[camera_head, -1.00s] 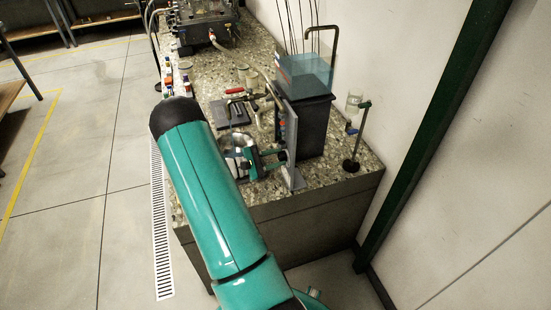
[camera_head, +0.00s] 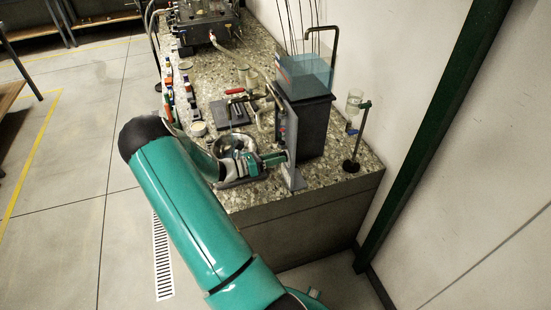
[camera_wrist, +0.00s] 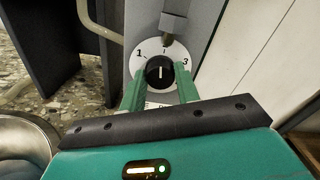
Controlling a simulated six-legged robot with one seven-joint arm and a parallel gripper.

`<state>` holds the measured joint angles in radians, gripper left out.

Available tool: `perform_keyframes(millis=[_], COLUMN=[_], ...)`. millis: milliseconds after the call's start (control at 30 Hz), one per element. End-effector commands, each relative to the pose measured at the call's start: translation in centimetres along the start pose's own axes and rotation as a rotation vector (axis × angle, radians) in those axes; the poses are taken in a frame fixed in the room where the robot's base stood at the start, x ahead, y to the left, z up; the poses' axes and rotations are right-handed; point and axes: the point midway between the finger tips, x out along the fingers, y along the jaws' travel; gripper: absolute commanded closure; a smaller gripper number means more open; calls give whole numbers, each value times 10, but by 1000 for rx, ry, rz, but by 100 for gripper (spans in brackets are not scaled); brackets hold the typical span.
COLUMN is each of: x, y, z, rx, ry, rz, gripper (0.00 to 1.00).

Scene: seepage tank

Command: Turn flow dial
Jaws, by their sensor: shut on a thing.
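The flow dial (camera_wrist: 154,66) is a black knob with a white pointer line on a round white face, with 1 at left and 3 at right. Its line points almost straight up in the wrist view. It is mounted on an upright grey panel (camera_wrist: 203,22), which also shows edge-on in the head view (camera_head: 293,178). My gripper (camera_wrist: 160,74) has its two green fingers on either side of the knob and is shut on it. In the head view my gripper (camera_head: 277,159) reaches the panel from the left, and the dial is hidden there.
A grey block (camera_wrist: 173,26) sits just above the dial. A metal bowl (camera_wrist: 25,145) lies at left, close to my wrist. A water tank (camera_head: 306,77) on a dark stand is behind the panel. A clamp stand (camera_head: 351,165) is at right. Bottles line the bench's left edge.

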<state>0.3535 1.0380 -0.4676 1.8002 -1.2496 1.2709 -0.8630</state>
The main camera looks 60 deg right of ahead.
Motion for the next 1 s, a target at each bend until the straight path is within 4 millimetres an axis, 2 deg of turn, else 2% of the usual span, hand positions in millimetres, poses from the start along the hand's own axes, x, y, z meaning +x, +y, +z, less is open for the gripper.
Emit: perform_keyframes(millis=[500,700,1000], x=[-2,-2,-2], y=[1,1,1], z=[0,0,0], rx=[-435,-531,-584], ry=[-1,-1,0], rz=[2,2,1], gripper=[91,91,91])
